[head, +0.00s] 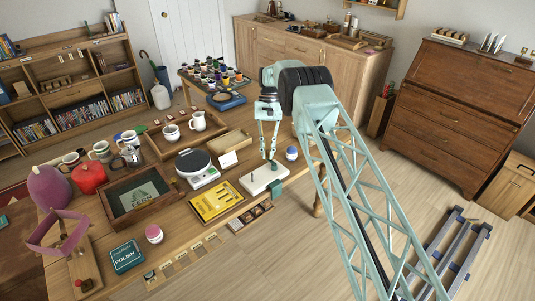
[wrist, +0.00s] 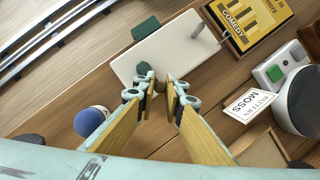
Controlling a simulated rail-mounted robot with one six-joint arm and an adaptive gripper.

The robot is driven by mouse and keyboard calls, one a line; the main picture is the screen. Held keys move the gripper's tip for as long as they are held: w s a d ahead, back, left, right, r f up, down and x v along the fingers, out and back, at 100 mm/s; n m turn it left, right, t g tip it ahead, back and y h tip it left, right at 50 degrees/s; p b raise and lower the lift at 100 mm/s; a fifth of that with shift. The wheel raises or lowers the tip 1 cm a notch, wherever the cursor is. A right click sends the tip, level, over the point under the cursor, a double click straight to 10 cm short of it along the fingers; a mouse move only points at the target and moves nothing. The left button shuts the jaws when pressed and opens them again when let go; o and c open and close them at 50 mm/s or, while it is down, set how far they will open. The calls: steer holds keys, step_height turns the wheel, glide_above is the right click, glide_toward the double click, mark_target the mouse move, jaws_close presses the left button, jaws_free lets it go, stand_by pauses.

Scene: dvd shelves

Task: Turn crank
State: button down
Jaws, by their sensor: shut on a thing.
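The crank unit is a white base (head: 263,180) on the near edge of the wooden table, with a thin upright peg (head: 252,177) on it. In the wrist view the white base (wrist: 165,48) lies just beyond my fingers, with a grey peg (wrist: 197,31) near its far right corner. A dark green crank knob (wrist: 143,68) shows at my fingertips, partly hidden by them. My gripper (head: 269,156) points down over the base's right end. In the wrist view my gripper (wrist: 159,84) is shut on the crank knob; the contact itself is mostly hidden.
A blue-and-white round jar (head: 291,153) stands close to the right of my gripper. A green block (wrist: 146,28) sits at the base's edge.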

steer(key=c, duration=2.7)
jaws_free()
steer(key=shift+v, duration=3.7)
steer(key=shift+r, duration=0.1)
